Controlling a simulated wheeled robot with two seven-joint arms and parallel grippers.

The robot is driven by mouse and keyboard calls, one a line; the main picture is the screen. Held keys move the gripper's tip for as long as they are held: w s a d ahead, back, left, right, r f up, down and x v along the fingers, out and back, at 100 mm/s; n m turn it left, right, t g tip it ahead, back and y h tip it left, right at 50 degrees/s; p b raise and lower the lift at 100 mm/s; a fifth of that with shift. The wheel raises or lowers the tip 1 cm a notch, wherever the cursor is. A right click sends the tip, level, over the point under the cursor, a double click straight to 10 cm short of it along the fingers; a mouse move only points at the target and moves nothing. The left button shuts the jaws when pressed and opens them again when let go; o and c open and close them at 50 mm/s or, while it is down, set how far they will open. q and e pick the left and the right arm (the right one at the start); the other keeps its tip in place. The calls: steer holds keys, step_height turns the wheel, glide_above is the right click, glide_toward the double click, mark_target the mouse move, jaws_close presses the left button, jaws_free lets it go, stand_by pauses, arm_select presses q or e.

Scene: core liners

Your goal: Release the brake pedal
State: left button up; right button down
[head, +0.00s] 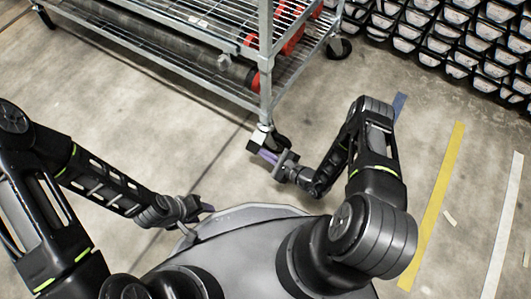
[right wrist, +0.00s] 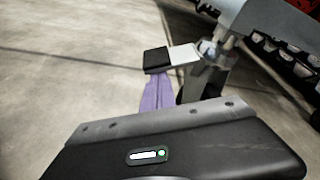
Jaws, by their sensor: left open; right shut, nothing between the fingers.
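The brake pedal (right wrist: 158,60), with a black end and a white part, sticks out from the caster at the cart's near corner. It also shows in the head view (head: 254,146). My right gripper (head: 266,156) is shut and empty, with its purple fingers at the pedal. In the right wrist view, the purple fingertips (right wrist: 155,85) lie just below the pedal's black end; I cannot tell whether they touch it. The caster wheel (head: 283,142) is partly hidden. My left gripper (head: 207,208) is open and empty, low at the left, away from the cart.
The wire-shelf cart (head: 264,60) stands at the top, holding dark tubes with red ends (head: 253,80). Another caster (head: 339,47) is at its right corner. Racks of black bins (head: 450,45) fill the top right. The floor has a yellow stripe (head: 438,190) and is otherwise mostly clear.

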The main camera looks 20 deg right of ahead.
mark_target(255, 149)
arm_select(q)
steer(key=shift+r, duration=0.15)
arm_select(e)
steer(key=shift+s+a+r+m+g+y, duration=0.1)
steer(key=shift+a+r+m+g+y, duration=0.1)
steer(key=shift+r+m+g+y, duration=0.25)
stand_by(0.3)
arm_select(q)
steer(key=shift+s+r+p, duration=0.1)
steer(key=shift+r+p, duration=0.45)
steer(key=shift+p, duration=0.1)
arm_select(e)
steer(key=shift+s+a+r+m+g+y, duration=0.15)
steer(key=shift+r+m+y, duration=0.05)
steer(key=shift+r+m, duration=0.4)
steer(key=shift+s+a+r+m+g+y, duration=0.15)
steer(key=shift+r+m, duration=0.2)
steer(key=shift+m, duration=0.3)
